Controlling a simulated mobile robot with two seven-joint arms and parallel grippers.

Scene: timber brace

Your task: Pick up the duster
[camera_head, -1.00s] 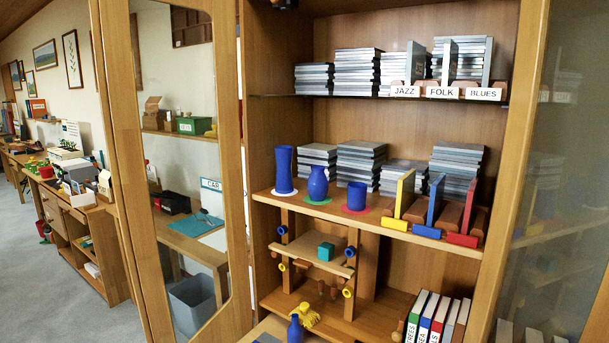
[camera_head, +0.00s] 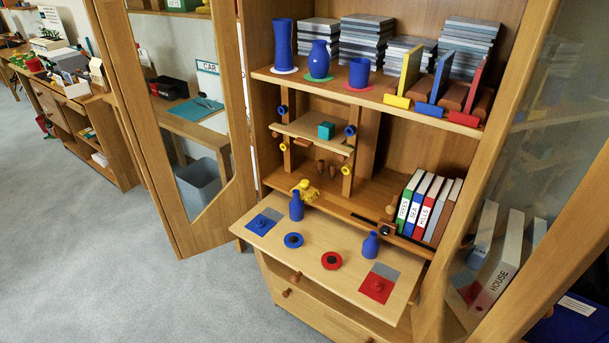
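A yellow, soft-looking bunched object, which looks like the duster (camera_head: 307,190), lies on the cabinet's bottom shelf (camera_head: 372,196). It is at the back edge of the pulled-out wooden board, just behind a blue bottle (camera_head: 296,207) that stands close in front of it. Its lower part is partly hidden by that bottle. Neither of my grippers shows in the head view.
The pulled-out board (camera_head: 325,243) also bears a second blue bottle (camera_head: 371,245), blue and red rings and coloured squares. Books (camera_head: 425,205) stand to the right. A small shelf (camera_head: 312,131) hangs above. Open doors flank the cabinet; the carpet (camera_head: 215,290) in front is clear.

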